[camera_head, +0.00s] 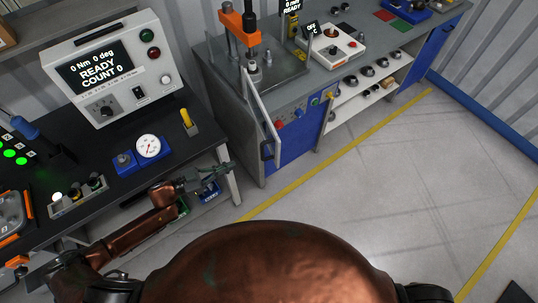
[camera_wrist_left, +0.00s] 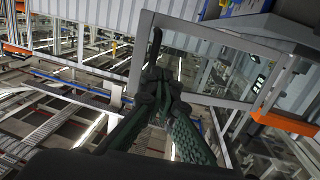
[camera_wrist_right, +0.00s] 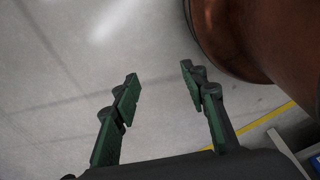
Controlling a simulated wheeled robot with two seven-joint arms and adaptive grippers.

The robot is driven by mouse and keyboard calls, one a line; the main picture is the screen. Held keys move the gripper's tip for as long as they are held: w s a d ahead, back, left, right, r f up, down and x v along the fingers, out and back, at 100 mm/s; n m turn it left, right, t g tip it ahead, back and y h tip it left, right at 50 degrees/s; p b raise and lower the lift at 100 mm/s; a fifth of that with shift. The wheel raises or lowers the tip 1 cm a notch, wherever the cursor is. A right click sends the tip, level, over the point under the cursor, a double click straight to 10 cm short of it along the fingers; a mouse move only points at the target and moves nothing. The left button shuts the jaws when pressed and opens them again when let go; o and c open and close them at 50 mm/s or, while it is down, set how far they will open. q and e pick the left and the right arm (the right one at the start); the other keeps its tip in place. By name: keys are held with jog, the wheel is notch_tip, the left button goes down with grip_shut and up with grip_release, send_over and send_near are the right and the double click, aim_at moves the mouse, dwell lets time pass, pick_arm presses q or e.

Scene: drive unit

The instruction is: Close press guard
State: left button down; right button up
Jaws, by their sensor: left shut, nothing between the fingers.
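The press guard (camera_head: 262,112), a grey-framed clear panel, stands swung out from the press (camera_head: 250,50) toward me, with a dark handle (camera_head: 267,150) at its near edge. In the left wrist view the guard's frame (camera_wrist_left: 215,32) spans the upper picture, with the dark handle (camera_wrist_left: 154,48) just beyond my fingertips. My left gripper (camera_head: 228,169) is shut and empty, left of and short of the handle in the head view. In its wrist view the left gripper (camera_wrist_left: 163,82) appears close to the handle; contact cannot be told. My right gripper (camera_wrist_right: 160,77) is open and empty over the floor.
A dark workbench (camera_head: 110,185) with a display unit (camera_head: 110,68) and a dial gauge (camera_head: 148,146) lies at the left, near my left arm. A control box (camera_head: 332,45) sits right of the press. Open floor (camera_head: 370,190) with yellow lines lies to the right.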

aim_at(277, 154)
pick_arm(q)
notch_tip(277, 154, up, 4)
jog(key=s+d+f+m+g+h, duration=0.1)
jog(key=s+d+g, duration=0.1)
jog(key=s+d, duration=0.1)
jog(key=x, duration=0.4)
jog(key=p+x, duration=0.1)
jog(key=x, duration=0.2)
jog(key=w+r+p+x, duration=0.1)
jog(key=x, duration=0.3)
jog(key=shift+w+d+f, duration=0.1)
jog(key=shift+d, duration=0.1)
jog(key=shift+w+d+f+p, duration=0.1)
jog(key=shift+w+d+p, duration=0.1)
jog(key=shift+d+p, duration=0.3)
pick_arm(e)
jog(key=shift+s+r, duration=0.3)
jog(key=shift+r, duration=0.4)
jog(key=shift+s+r, duration=0.25)
jog(key=shift+r, duration=0.4)
pick_arm(q)
jog(key=shift+d, duration=0.1)
